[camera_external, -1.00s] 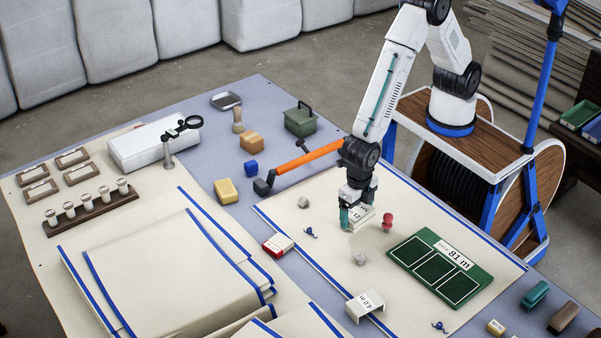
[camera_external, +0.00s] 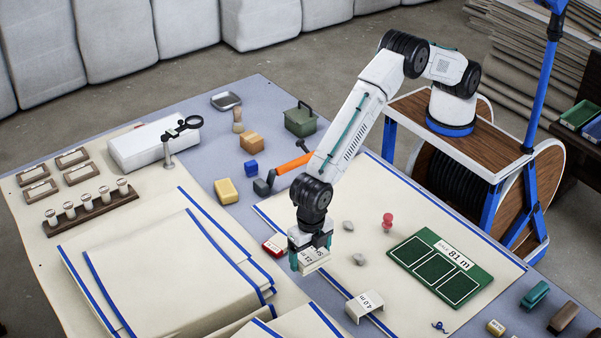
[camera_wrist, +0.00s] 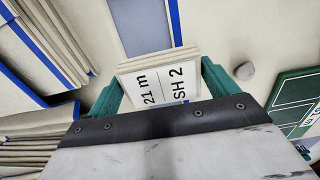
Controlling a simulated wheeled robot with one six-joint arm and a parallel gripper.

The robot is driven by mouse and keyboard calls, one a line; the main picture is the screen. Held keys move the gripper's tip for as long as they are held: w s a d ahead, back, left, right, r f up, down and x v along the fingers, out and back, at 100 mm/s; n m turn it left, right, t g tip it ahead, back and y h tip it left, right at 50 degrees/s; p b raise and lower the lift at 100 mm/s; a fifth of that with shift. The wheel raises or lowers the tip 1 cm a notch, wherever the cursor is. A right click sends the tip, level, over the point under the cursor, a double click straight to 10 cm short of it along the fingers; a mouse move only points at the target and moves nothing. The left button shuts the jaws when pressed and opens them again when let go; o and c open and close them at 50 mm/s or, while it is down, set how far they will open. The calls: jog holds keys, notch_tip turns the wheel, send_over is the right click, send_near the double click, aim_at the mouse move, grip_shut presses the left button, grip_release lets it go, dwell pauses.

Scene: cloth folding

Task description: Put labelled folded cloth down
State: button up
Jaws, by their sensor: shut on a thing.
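My gripper (camera_external: 312,262) is shut on the labelled folded cloth (camera_external: 316,258), a small cream block. In the wrist view the cloth (camera_wrist: 160,82) sits between the green fingers, and its white label reads "21 m" and "SH 2". In the external view the gripper and cloth are over the left edge of the blue-striped cream sheet (camera_external: 400,210). A green board (camera_external: 440,268) with three outlined panels and an "81 m" label lies to the right. I cannot tell whether the cloth touches the surface below.
Big folded cloth stacks (camera_external: 170,270) lie to the left. Near the gripper are a red-and-white block (camera_external: 274,245), a "4.0 m" bracket (camera_external: 365,305), grey stones (camera_external: 359,259) and a red pin (camera_external: 387,221). An orange-handled hammer (camera_external: 290,166) lies behind. The sheet's middle is mostly clear.

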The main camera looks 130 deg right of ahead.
aim_at(307, 274)
jog(key=shift+w, duration=0.5)
jog(key=shift+f, duration=1.75)
jog(key=shift+f, duration=0.15)
jog(key=shift+f, duration=0.25)
jog(key=o, duration=0.8)
